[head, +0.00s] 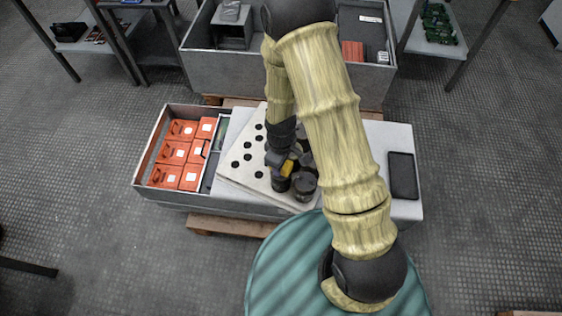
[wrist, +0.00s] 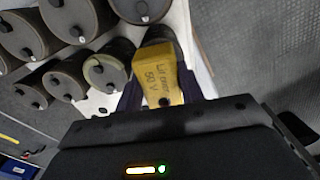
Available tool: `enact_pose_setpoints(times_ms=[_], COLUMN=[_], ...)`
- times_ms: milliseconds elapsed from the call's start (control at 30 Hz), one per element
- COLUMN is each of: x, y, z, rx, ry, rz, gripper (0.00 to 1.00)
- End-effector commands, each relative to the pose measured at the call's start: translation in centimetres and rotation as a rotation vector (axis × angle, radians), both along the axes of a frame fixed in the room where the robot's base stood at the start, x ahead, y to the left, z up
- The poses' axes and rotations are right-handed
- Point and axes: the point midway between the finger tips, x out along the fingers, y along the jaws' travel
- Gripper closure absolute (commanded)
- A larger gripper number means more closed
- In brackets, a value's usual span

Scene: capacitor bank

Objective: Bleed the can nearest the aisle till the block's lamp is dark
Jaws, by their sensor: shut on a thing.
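My gripper (head: 281,161) is shut on a yellow block (head: 288,168) above the dark cans (head: 304,186). In the wrist view, the block (wrist: 159,76) sits between my fingers (wrist: 163,97), with "50 V" readable on its face. A small dark round spot shows near its lower end; I cannot tell whether this is its lamp. The end can (wrist: 160,36) of the near row lies just behind the block, which partly hides it. Whether block and can touch is unclear. Several other cans (wrist: 105,72) with small end terminals stand beside it.
A pale board (head: 243,166) with several black round holes lies by the cans. A grey crate (head: 150,148) at left holds orange boxes (head: 180,150). A black tray (head: 402,176) lies at right. A larger grey bin (head: 215,77) stands behind.

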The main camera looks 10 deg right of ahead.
Motion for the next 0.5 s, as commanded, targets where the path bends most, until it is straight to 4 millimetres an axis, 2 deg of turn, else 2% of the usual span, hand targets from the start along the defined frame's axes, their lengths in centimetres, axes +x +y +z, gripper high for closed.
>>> enact_pose_setpoints(times_ms=[500], x=[0.01], y=[-0.02], z=[-0.64], rx=[0.0], ry=[0.0], rz=[0.0], gripper=[0.89])
